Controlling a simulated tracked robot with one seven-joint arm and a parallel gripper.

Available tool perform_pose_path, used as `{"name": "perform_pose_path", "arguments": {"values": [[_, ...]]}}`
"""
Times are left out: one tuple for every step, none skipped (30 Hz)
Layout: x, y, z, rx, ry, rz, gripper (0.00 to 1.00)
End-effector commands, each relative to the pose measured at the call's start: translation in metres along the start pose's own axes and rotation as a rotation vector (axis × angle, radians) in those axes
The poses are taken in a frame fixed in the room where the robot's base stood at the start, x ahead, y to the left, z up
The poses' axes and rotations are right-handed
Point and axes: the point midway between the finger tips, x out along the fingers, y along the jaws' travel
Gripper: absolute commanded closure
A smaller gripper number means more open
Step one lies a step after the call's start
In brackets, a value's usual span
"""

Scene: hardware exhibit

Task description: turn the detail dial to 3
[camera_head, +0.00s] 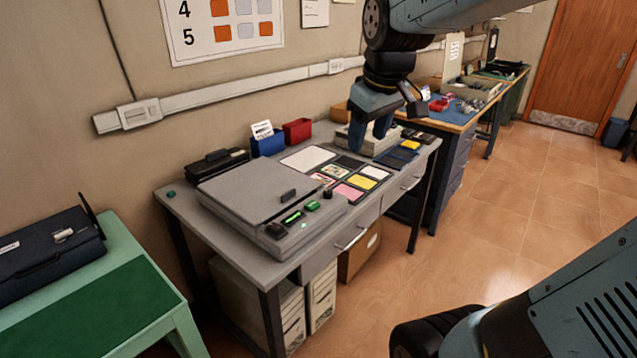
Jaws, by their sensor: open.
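A grey flat-lidded machine (255,185) sits on the grey desk (180,208). Its front strip has a dark round knob (276,231) at the left end, a small lit green display (292,217), a green button (312,206) and a smaller dark knob (328,194) at the right. Their labels and settings are too small to read, so I cannot tell which knob is the detail dial. My gripper (369,138) points down, open, over the back right of the desk. It is to the right of the knobs and apart from them.
Coloured cards (359,181) lie right of the machine. Blue (268,145) and red (298,131) holders and a black device (215,163) stand behind it. A raised dark handle (288,196) is on the lid's front edge.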

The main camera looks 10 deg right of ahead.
Motion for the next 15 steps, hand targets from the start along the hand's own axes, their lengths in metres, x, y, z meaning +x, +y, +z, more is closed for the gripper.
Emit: {"name": "perform_pose_path", "arguments": {"values": [[0.008, 0.006, -0.013, -0.045, -0.020, -0.009, 0.43], [0.012, 0.009, -0.020, -0.074, -0.029, -0.014, 0.43], [0.018, 0.013, -0.028, -0.114, -0.041, -0.021, 0.43], [0.022, 0.015, -0.035, -0.143, -0.049, -0.025, 0.43], [0.027, 0.018, -0.042, -0.172, -0.058, -0.031, 0.43], [0.033, 0.022, -0.050, -0.212, -0.068, -0.039, 0.43], [0.038, 0.025, -0.057, -0.241, -0.077, -0.045, 0.43], [0.044, 0.028, -0.063, -0.270, -0.085, -0.052, 0.43], [0.051, 0.031, -0.071, -0.310, -0.096, -0.061, 0.43], [0.057, 0.034, -0.077, -0.339, -0.103, -0.068, 0.43], [0.063, 0.036, -0.083, -0.368, -0.111, -0.076, 0.43], [0.072, 0.040, -0.091, -0.407, -0.121, -0.086, 0.43], [0.079, 0.042, -0.097, -0.436, -0.129, -0.094, 0.43], [0.085, 0.045, -0.103, -0.465, -0.135, -0.102, 0.43], [0.095, 0.048, -0.110, -0.504, -0.145, -0.114, 0.43]]}}
